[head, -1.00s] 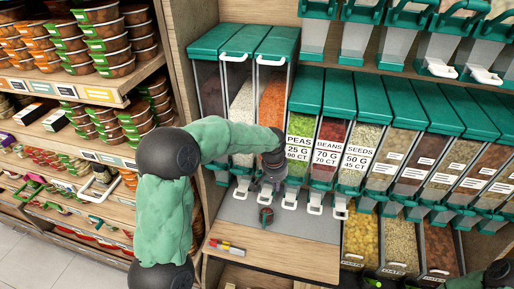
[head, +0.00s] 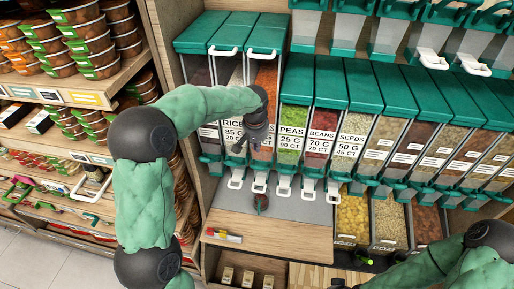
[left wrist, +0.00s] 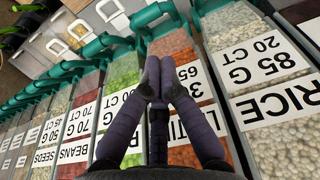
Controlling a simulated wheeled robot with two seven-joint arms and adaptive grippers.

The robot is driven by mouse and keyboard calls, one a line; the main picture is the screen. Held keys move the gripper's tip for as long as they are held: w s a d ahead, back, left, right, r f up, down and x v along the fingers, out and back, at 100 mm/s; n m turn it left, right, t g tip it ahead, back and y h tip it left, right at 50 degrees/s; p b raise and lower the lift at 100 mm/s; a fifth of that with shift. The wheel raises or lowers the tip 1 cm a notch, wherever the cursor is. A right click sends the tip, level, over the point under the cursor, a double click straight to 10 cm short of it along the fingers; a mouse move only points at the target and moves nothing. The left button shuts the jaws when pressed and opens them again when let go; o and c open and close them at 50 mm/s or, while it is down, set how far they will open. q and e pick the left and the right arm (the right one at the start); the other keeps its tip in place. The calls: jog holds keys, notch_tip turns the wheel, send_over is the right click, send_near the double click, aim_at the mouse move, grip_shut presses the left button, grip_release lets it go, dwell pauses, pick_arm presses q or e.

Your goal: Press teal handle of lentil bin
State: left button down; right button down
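The lentil bin (head: 266,80) holds orange-red lentils and stands between the rice bin (head: 235,78) and the peas bin (head: 289,143). Its teal handle (head: 261,169) is low on its front, with a white pull (head: 259,186) below. In the left wrist view the lentils (left wrist: 172,43) show beyond my fingers, with the teal handle (left wrist: 157,13) at the top. My left gripper (head: 239,148) is in front of the rice and lentil labels, above the handle. Its fingers (left wrist: 159,75) are together, empty, and partly hide the lentil label. My right arm is at bottom right; its gripper is unclear.
More teal-lidded bins (head: 370,120) run to the right. Shelves with stacked containers (head: 84,40) stand at left.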

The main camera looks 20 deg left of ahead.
aim_at(257, 166)
pick_arm(q)
jog(key=f, duration=0.2)
jog(key=w+f, duration=0.1)
jog(key=f, duration=0.5)
jog(key=shift+w+a+p, duration=0.2)
jog(key=shift+w+p, duration=0.1)
jog(key=shift+p, duration=0.1)
jog(key=shift+s+d+f+t+b, duration=0.1)
jog(key=shift+s+f+t+b, duration=0.15)
jog(key=shift+b, duration=0.85)
jog(key=shift+s+d+f+t+b, duration=0.1)
jog(key=shift+s+f+t+b, duration=0.3)
jog(key=shift+b, duration=1.9)
jog(key=s+d+f+t+y+b, duration=0.1)
jog(key=s+f+t+b, duration=0.3)
jog(key=b, duration=2.1)
jog(key=shift+f+t+y+b, duration=0.3)
jog(key=shift+f+t+b, duration=0.15)
jog(key=shift+f, duration=0.1)
